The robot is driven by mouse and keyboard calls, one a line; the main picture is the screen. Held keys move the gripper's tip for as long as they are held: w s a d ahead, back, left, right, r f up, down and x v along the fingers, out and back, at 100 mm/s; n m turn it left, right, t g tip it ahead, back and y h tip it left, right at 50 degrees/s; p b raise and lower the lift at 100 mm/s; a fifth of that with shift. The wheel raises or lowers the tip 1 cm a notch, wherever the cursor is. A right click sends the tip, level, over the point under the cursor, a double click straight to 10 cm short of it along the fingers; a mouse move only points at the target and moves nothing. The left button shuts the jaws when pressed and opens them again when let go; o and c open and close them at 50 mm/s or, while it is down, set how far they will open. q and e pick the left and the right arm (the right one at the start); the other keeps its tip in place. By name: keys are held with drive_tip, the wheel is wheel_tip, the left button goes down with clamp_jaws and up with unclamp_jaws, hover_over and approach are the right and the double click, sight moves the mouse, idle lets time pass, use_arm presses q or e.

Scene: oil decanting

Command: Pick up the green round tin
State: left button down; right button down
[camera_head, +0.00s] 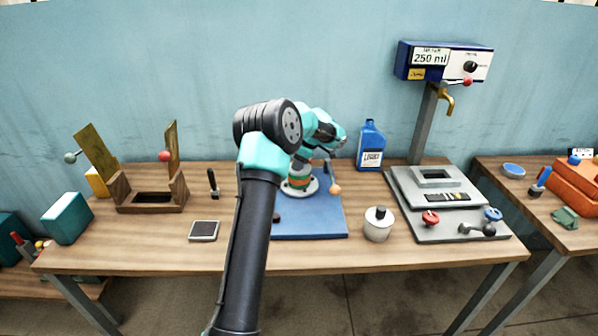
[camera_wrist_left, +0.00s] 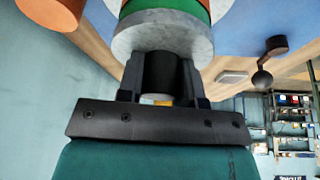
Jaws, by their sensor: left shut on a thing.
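The green round tin (camera_head: 299,183) has an orange band and is at the back of the blue mat, over a pale round disc. In the left wrist view, the tin's grey lid (camera_wrist_left: 160,37) faces me, with part of its green side behind. My left gripper (camera_head: 305,158) reaches it from above, and its fingers (camera_wrist_left: 160,78) are shut on the black knob on the lid. The arm and wrist partly hide the tin in the head view. I cannot tell whether the tin rests on the disc or is slightly raised. My right gripper is not in view.
The blue mat (camera_head: 318,222) has free room at its front. A white tin with a black knob (camera_head: 378,224) stands to its right. A blue bottle (camera_head: 370,146) stands behind. An orange ball (camera_head: 335,189) is close to the tin's right. A dispenser stand (camera_head: 425,125) is farther right.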

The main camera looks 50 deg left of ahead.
use_arm(q)
drive_tip(key=shift+r, duration=0.1)
drive_tip(key=shift+r, duration=1.65)
drive_tip(key=shift+s+d+r, duration=0.15)
drive_tip(key=s+d+r, duration=0.1)
drive_tip(key=s+d, duration=0.9)
drive_tip(key=d, duration=0.1)
drive_tip(key=shift+s+d+r, duration=0.15)
drive_tip(key=shift+d, duration=0.25)
